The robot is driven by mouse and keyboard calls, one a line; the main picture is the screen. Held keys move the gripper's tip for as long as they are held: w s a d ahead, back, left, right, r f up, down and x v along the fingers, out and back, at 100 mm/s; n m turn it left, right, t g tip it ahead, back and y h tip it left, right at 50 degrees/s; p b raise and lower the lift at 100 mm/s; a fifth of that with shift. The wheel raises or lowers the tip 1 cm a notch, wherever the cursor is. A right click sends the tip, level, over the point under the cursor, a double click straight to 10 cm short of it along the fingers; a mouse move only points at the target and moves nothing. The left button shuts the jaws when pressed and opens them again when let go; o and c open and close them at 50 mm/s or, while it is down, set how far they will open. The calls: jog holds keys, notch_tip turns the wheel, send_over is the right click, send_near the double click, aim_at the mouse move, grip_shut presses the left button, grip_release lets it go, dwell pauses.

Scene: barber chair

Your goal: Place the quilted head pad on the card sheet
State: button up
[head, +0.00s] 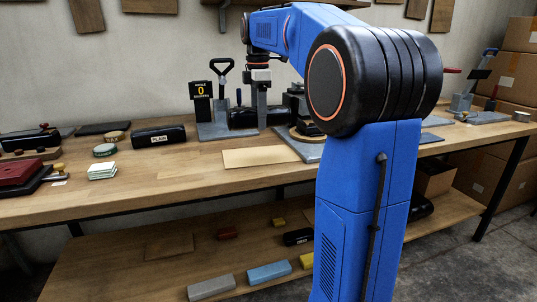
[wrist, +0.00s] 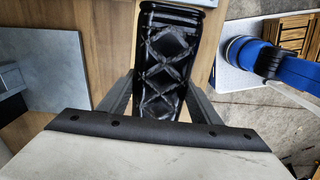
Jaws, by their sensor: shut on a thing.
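The quilted head pad (wrist: 168,50) is black with a diamond-stitched face and lies lengthwise between my fingers in the wrist view. My gripper (wrist: 161,82) is shut on it, one finger along each long side. In the head view my gripper (head: 262,108) points down over the back of the bench, and a black form beside it (head: 242,118) looks like the pad, partly hidden. I cannot tell whether it touches the bench. The card sheet (head: 260,156) is a flat tan rectangle near the bench's front edge, in front of my gripper and bare.
A black pad marked PLAIN (head: 158,136) lies to the left. A stand with a "0" sign (head: 201,90) and a grey plate (head: 213,131) are close left of my gripper. A grey board with a round fixture (head: 308,136) is to the right.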

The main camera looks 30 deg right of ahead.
aim_at(261, 155)
jog(key=shift+d, duration=0.15)
jog(key=shift+f+n, duration=0.3)
jog(key=shift+f, duration=0.1)
jog(key=shift+d+f, duration=0.1)
jog(key=shift+f, duration=4.5)
jog(key=o, duration=1.2)
notch_tip(261, 155, up, 12)
jog(key=shift+r, duration=0.1)
jog(key=shift+s, duration=0.1)
